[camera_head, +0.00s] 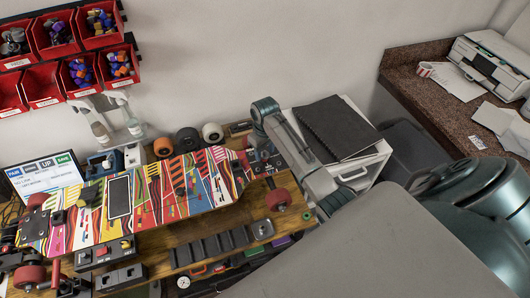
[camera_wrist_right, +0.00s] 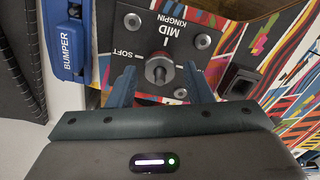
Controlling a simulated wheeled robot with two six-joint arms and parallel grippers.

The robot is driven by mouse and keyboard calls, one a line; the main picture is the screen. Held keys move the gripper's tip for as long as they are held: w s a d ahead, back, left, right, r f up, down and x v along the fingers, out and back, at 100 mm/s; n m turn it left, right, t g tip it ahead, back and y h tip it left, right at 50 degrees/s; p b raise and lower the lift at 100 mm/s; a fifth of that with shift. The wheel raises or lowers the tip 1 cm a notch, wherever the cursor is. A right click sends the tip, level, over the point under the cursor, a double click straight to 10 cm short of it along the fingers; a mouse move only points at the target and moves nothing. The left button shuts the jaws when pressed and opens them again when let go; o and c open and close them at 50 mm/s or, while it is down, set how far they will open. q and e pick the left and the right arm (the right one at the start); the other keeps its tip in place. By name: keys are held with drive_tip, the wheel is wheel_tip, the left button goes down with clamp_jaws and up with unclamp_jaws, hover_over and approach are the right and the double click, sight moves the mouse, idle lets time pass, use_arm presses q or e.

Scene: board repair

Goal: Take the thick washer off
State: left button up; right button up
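In the right wrist view, a round grey metal piece with a bolt end at its centre (camera_wrist_right: 158,70) sits on a black plate labelled MID KINGPIN (camera_wrist_right: 134,40). I cannot tell how much of it is the thick washer. My right gripper (camera_wrist_right: 160,76) is open, its blue fingers on either side of the piece, with a gap showing on both sides. In the head view the colourful skateboard deck (camera_head: 152,203) lies on the bench, and my right arm reaches to its right end, hiding part of it. My left gripper is not in view.
A blue BUMPER tool or holder (camera_wrist_right: 66,40) stands left of the plate. A white drawer unit (camera_head: 366,168) with a black folder (camera_head: 338,128) is right of the bench. A dark tray (camera_head: 210,247) lies in front of the deck. Red parts bins (camera_head: 42,84) hang on the wall.

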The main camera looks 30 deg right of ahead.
drive_tip(key=c, duration=0.6)
drive_tip(key=shift+r, duration=2.15)
wheel_tip(320, 180, up, 7)
